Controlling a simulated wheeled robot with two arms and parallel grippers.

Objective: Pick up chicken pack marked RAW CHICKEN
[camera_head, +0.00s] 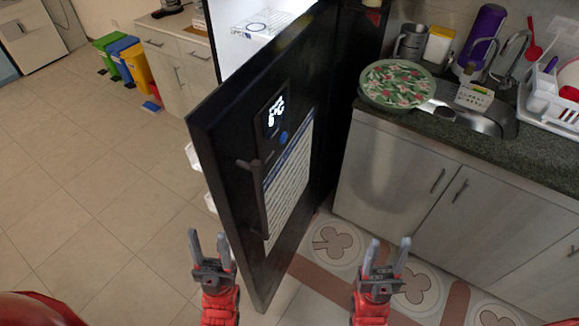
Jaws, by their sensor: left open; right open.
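No pack that I can read as RAW CHICKEN shows in the head view. A white box with blue print (262,24) lies inside the lit fridge; its text is too small to read. The black fridge door (225,150) stands open toward me, with a dark handle (258,205) and a lit display. My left gripper (209,243) is open and empty, low in front of the door's lower left part. My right gripper (388,252) is open and empty above the patterned floor, right of the door. Much of the fridge inside is hidden behind the door.
A counter (450,125) at right holds a patterned plate (397,84), a sink, a purple bottle (484,35) and a dish rack (550,100). Green, blue and yellow bins (138,66) stand at the back left. The tiled floor at left is clear.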

